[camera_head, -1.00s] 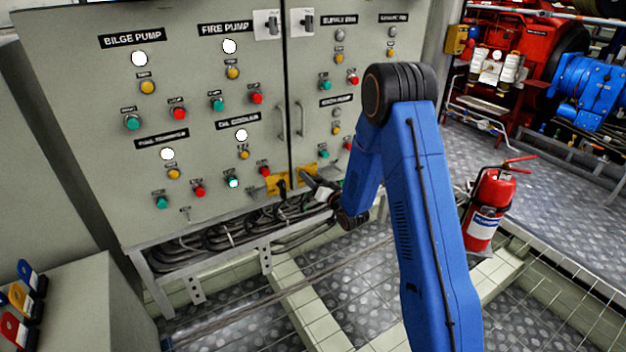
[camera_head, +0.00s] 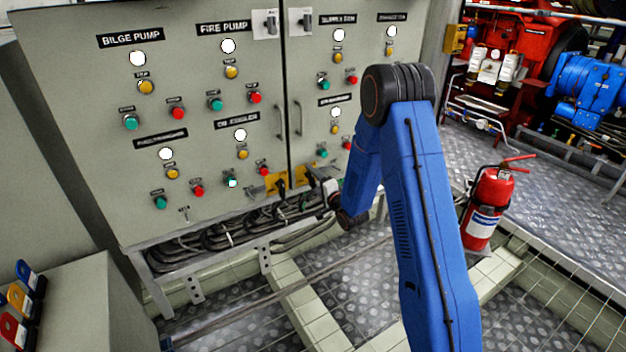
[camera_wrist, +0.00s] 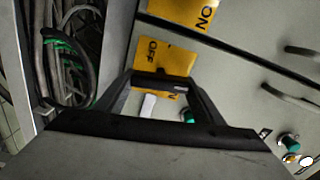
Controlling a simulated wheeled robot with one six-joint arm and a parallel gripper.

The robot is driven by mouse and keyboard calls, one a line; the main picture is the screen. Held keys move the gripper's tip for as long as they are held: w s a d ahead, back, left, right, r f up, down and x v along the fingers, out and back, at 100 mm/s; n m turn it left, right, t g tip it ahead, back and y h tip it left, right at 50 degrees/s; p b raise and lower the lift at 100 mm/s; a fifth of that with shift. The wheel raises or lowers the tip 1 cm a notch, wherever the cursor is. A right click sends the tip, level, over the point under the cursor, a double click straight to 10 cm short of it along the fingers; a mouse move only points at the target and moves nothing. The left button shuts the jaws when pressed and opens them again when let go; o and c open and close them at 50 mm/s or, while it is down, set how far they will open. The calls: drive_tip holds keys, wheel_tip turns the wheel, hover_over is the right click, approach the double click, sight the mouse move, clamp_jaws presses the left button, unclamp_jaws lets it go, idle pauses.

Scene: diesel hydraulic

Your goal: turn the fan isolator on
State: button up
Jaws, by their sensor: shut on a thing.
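Two yellow isolator plates sit low on the grey switchboard, on either side of the door seam. The left isolator plate (camera_head: 275,183) has a dark handle and is clear of my gripper. The fan isolator plate (camera_head: 301,176) is on the right door. My gripper (camera_head: 314,180) is at it, shut on its handle, which is mostly hidden. In the wrist view the fan isolator plate (camera_wrist: 165,58), marked OFF, is just beyond the fingertips. The other plate (camera_wrist: 183,10), marked ON, is past the seam. The supply fan lamp (camera_head: 339,35) is white.
Door handles (camera_head: 298,117) stand out above the isolators. Cables (camera_head: 215,238) hang under the panel. A red fire extinguisher (camera_head: 487,210) stands right of my arm. A low cabinet with coloured switches (camera_head: 22,300) is at the lower left.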

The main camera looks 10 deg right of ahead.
drive_tip(key=shift+m, duration=0.8)
drive_tip(key=shift+f, duration=0.1)
drive_tip(key=o, duration=1.1)
drive_tip(key=shift+d, duration=0.1)
drive_tip(key=shift+c, duration=0.2)
drive_tip(key=v, duration=1.7)
drive_tip(key=shift+s, duration=0.15)
